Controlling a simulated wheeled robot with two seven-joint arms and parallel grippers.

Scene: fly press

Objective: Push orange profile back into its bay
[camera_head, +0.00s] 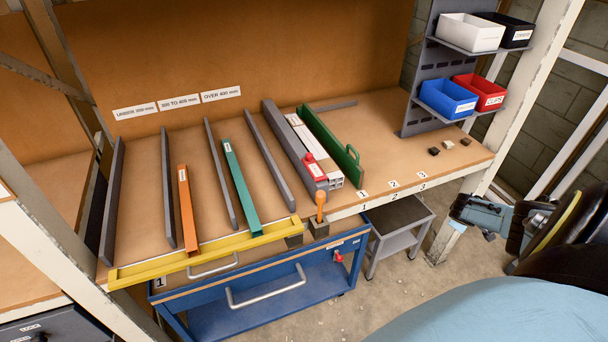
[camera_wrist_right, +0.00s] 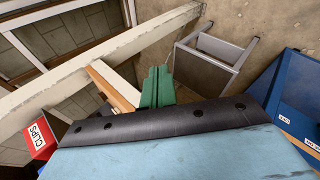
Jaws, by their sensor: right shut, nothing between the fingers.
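The orange profile (camera_head: 186,210) lies lengthwise on the wooden shelf between two grey dividers in the head view. Its near end meets or overlaps the yellow front bar (camera_head: 160,264); I cannot tell whether they touch. A teal profile (camera_head: 240,190) lies in a bay to its right, its near end also at the bar. My right gripper (camera_head: 470,211) is off the shelf's right end, far from the orange profile. In the right wrist view its green fingers (camera_wrist_right: 156,86) are together and empty. My left gripper is not in view.
A red-capped white bundle (camera_head: 328,172) and a green bracket (camera_head: 335,150) stand to the right. An orange-handled clamp (camera_head: 319,215) is at the front edge. Below are a blue cart (camera_head: 255,300) and grey stool (camera_head: 400,230). Bins (camera_head: 447,99) hang at right. The shelf's right part is mostly clear.

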